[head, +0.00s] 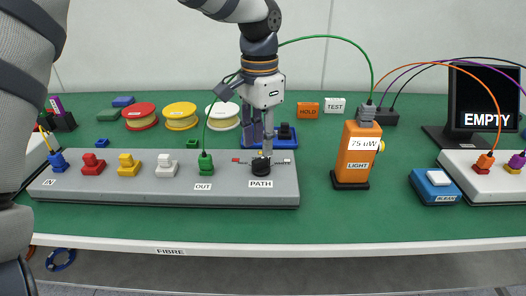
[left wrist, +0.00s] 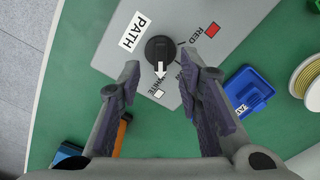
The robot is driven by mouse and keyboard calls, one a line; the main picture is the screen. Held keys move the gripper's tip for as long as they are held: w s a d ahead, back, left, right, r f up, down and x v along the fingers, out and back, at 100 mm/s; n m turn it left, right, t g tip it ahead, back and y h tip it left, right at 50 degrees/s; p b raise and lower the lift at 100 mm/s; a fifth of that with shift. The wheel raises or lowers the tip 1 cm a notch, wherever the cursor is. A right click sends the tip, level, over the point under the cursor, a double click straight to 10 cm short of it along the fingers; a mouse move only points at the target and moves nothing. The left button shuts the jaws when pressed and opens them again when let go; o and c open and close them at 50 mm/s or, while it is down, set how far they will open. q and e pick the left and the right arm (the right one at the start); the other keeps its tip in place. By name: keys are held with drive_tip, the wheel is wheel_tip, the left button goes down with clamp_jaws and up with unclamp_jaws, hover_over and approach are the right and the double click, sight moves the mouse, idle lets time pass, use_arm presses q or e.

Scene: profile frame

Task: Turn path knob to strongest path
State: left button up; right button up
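The black PATH knob (head: 261,167) stands at the right end of the grey panel (head: 230,188). The left wrist view shows the knob (left wrist: 160,50) from above; its white arrow points towards the lettering and small square of the WHITE mark (left wrist: 159,92). A RED mark (left wrist: 212,30) lies to the right, and lettering between them is partly covered by a finger. My left gripper (head: 262,148) points down just above the knob. Its fingers (left wrist: 163,73) are apart and empty, with the knob ahead between the tips. The orange LIGHT meter (head: 359,155) reads 75 uW. My right gripper is out of view.
A green fibre runs from the green OUT connector (head: 206,165) past my arm to the meter's top. A monitor (head: 483,105) reads EMPTY. A blue CLEAN box (head: 435,186) sits at right.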

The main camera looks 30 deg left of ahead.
sight(261, 158)
use_arm(q)
wheel_tip(261, 158, down, 4)
drive_tip(key=shift+f, duration=0.15)
drive_tip(key=shift+w, duration=0.1)
clamp_jaws()
